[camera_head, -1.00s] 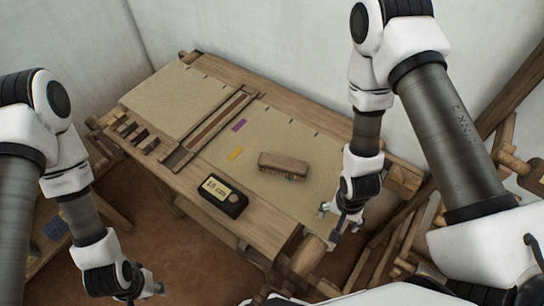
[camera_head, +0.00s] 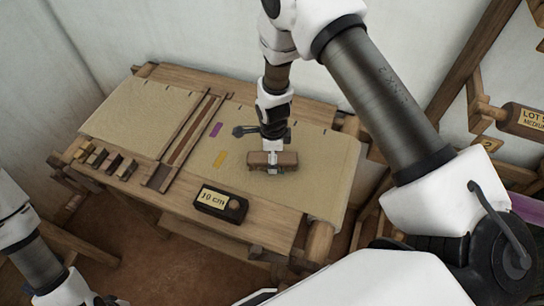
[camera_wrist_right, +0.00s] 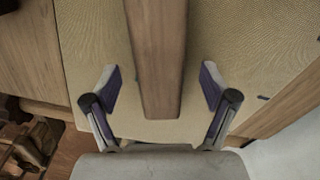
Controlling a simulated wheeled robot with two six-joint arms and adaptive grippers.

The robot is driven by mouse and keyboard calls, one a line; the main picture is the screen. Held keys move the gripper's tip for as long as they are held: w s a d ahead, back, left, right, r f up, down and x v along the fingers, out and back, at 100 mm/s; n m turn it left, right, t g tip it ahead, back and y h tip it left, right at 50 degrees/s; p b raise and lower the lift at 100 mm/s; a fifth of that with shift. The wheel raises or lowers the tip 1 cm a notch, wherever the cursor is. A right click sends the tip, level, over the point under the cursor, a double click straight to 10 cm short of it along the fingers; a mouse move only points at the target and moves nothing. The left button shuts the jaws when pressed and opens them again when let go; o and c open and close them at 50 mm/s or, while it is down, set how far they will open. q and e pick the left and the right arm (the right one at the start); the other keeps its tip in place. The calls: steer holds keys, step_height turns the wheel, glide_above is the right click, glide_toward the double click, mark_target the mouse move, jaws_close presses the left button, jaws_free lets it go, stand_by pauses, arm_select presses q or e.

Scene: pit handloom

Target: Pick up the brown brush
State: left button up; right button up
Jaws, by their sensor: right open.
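In the right wrist view the brush (camera_wrist_right: 157,60) runs lengthwise between the two open fingers (camera_wrist_right: 160,95), with a gap on each side. My left gripper (camera_head: 108,301) is at the bottom left edge of the head view, mostly cut off, and its fingers cannot be made out.
A dark box with a "10 cm" label (camera_head: 221,204) sits on the loom's front beam. Several small wooden blocks (camera_head: 104,160) lie at the loom's left. A labelled roll (camera_head: 521,119) is at the right.

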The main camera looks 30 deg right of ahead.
steer(key=shift+w+a+f, duration=0.15)
steer(key=shift+a+f, duration=0.05)
steer(key=shift+f, duration=0.35)
steer(key=shift+d, duration=0.25)
steer(key=c, duration=0.9)
steer(key=shift+s, duration=0.2)
steer(key=c, duration=0.4)
steer(key=shift+w+a, duration=0.1)
steer(key=shift+a, duration=0.05)
